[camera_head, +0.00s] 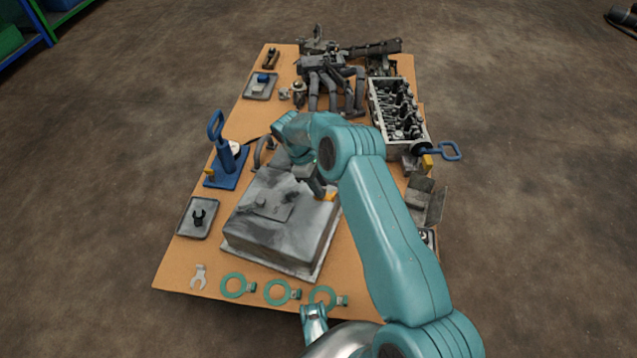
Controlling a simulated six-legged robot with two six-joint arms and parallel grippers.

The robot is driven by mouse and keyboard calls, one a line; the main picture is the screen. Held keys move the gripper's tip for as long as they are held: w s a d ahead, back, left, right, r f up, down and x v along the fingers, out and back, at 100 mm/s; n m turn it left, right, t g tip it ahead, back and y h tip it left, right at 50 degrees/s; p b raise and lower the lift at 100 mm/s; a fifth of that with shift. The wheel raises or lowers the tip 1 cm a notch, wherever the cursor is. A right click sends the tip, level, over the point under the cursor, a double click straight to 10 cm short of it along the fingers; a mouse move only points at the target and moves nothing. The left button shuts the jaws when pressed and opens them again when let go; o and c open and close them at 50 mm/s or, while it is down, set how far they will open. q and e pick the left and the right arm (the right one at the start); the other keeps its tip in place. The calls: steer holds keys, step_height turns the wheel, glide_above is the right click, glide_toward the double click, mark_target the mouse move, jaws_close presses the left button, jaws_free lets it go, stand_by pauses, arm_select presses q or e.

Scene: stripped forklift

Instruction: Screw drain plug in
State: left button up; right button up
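A grey, stained metal tank-like block (265,243) lies on the work board, with a raised plate and a small knob on its top. My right arm reaches over it from the lower right. My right gripper (318,187) points down at the block's upper right edge. A small orange piece (329,197) shows right by its fingertips; I cannot tell whether they touch it or what it is. The fingers are dark and small, so their opening is unclear. I cannot make out a drain plug for certain.
Green ring tools (237,286) and a small wrench (199,276) lie along the near edge. A blue tool stand (228,163) and a grey tray (198,217) are on the left. An engine head (398,112) and dark manifold parts (331,84) fill the far end.

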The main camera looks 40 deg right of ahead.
steer(key=shift+a, duration=0.1)
steer(key=shift+r+p, duration=1.45)
steer(key=shift+r, duration=0.8)
steer(key=o, duration=0.5)
steer(key=shift+o, duration=0.2)
